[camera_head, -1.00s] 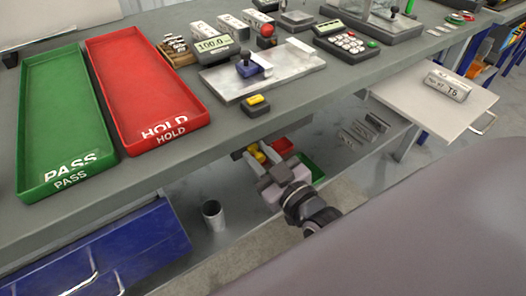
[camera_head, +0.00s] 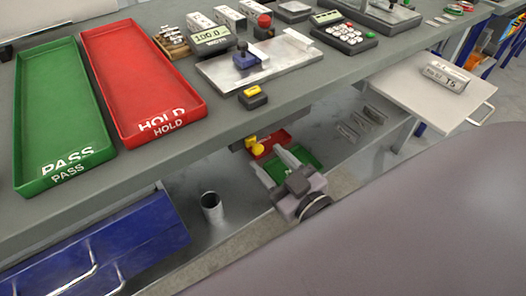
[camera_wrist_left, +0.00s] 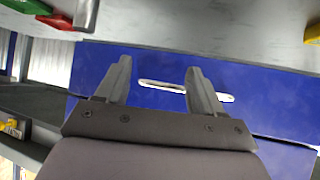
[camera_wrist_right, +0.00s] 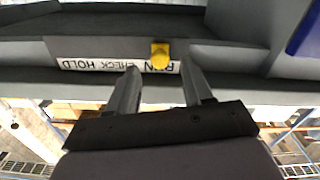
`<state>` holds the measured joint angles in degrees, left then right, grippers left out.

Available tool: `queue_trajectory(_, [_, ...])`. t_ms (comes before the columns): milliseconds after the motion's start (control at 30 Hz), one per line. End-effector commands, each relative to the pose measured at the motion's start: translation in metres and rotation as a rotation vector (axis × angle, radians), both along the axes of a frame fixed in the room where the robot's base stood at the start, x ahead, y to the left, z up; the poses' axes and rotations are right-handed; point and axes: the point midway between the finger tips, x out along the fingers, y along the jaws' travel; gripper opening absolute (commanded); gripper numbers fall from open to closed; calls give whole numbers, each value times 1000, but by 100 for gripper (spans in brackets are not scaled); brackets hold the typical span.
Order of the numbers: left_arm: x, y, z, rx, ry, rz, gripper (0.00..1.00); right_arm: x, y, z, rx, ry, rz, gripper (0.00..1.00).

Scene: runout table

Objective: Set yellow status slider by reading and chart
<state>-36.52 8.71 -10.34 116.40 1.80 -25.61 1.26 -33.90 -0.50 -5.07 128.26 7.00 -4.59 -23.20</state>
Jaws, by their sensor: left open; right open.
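The yellow slider (camera_head: 255,145) sits under the table's front edge. In the right wrist view the slider (camera_wrist_right: 160,56) stands on a dark rail before a white label strip (camera_wrist_right: 90,65), whose upside-down words include CHECK and HOLD; the slider is toward the strip's right end. My right gripper (camera_head: 272,166) is open and empty, just short of the slider, which lies between and beyond its fingertips (camera_wrist_right: 162,72). A display (camera_head: 212,39) on the table appears to read 100.0. I cannot identify the chart. My left gripper (camera_wrist_left: 158,66) is open and empty before a blue drawer front.
A green PASS tray (camera_head: 62,184) and red HOLD tray (camera_head: 165,127) lie on the table (camera_head: 215,118). A yellow-topped black block (camera_head: 253,97) sits near its front edge. Below are a metal cup (camera_head: 211,205) and small red and green bins.

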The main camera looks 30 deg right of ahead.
Motion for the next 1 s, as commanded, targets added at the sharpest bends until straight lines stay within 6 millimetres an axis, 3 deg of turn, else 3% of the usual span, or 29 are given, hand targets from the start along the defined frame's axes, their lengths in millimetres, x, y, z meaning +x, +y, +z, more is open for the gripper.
queue_trajectory(300, [0, 0, 0, 1, 0, -1, 67, -23, -2, 0, -1, 0, 1, 50])
queue_trajectory(867, [-1, 0, -1, 1, 3, 0, 67, -24, -2, 0, -1, 0, 0, 50])
queue_trajectory(1000, [-2, 0, 9, 2, 7, 1, 67, -24, 1, -3, 11, 48, 15, 50])
